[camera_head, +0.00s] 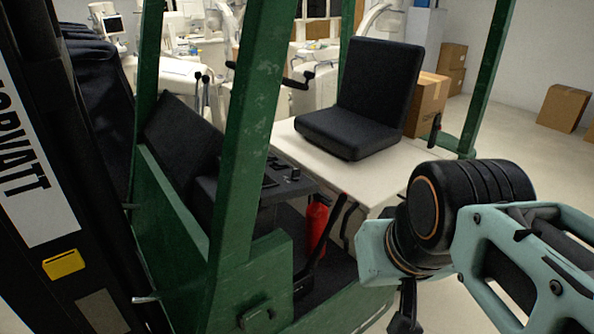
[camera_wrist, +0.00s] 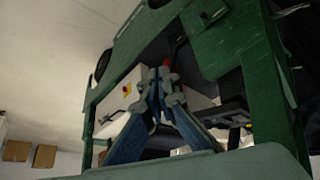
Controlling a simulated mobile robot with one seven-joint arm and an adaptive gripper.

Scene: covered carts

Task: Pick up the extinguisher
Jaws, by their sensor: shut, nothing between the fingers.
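The red extinguisher (camera_head: 317,226) stands on the dark floor of a green forklift, below and in front of the seat. A black lever crosses in front of it, and its lower part is partly hidden. In the wrist view a small red patch (camera_wrist: 166,63), likely the extinguisher, shows just beyond my fingertips. My gripper (camera_wrist: 160,77) is shut and empty, pointing into the forklift's cab opening. In the head view only a dark part of my gripper shows at the bottom edge, right of the extinguisher and apart from it.
The forklift's green frame posts (camera_head: 243,150) rise left of the extinguisher. A black seat (camera_head: 362,110) on a pale base stands behind it, with a control console (camera_head: 280,178) to its left. Cardboard boxes (camera_head: 563,108) lie on the floor at the back right.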

